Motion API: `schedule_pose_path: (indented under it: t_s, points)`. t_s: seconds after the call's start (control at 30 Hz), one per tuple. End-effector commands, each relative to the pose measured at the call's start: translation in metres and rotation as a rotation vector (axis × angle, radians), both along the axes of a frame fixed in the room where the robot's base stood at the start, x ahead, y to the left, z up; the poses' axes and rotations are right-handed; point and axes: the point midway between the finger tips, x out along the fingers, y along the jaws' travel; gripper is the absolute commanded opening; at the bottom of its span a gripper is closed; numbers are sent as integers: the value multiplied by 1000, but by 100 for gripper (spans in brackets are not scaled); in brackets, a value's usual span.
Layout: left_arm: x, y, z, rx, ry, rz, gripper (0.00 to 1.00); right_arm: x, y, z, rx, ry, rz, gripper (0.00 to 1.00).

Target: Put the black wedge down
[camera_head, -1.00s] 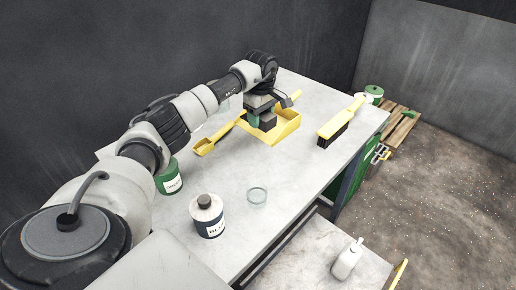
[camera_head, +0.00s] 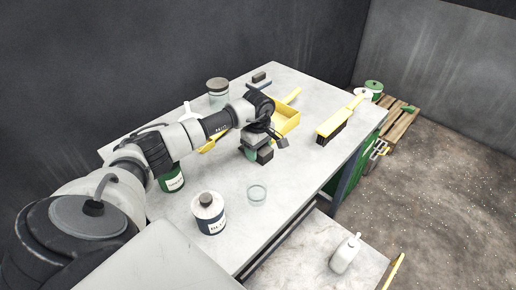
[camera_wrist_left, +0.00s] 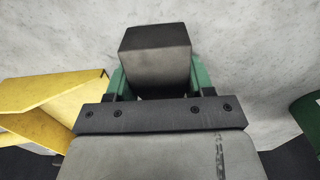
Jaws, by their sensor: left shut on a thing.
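My left gripper (camera_head: 257,153) hangs over the grey table (camera_head: 300,165), in front of the yellow dustpan (camera_head: 287,117). It is shut on the black wedge (camera_head: 265,155), a dark block seen between the green fingers. In the left wrist view the black wedge (camera_wrist_left: 155,60) sits between the fingers of my left gripper (camera_wrist_left: 157,78), with the pale tabletop beyond it. I cannot tell whether the wedge touches the table. My right gripper is not in view.
A yellow brush (camera_head: 340,120) lies at the right. A lidded jar (camera_head: 218,92) and small dark block (camera_head: 259,77) are at the back. The table right of the gripper is clear.

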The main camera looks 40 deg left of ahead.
Motion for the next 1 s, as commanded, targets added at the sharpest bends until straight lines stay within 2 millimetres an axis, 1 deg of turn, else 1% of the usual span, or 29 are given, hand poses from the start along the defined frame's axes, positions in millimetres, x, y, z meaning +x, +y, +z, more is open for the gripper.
schedule_pose_path:
  t_s: [0.17,0.2,0.33,0.6,0.7,0.73,0.87,1.0]
  points:
    - [0,0,-4,0,1,0,29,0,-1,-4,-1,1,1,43]
    - [0,0,-3,0,1,0,57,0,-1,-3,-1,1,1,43]
    - [0,0,-3,0,1,0,77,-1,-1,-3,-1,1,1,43]
    - [0,0,-2,0,1,-1,78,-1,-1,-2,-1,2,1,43]
    - [0,0,3,0,0,0,78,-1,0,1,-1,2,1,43]
    - [1,0,5,0,-2,0,78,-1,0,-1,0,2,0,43]
    - [1,1,27,2,-4,-2,78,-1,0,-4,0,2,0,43]
    - [1,1,59,1,-6,-1,78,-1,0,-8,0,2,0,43]
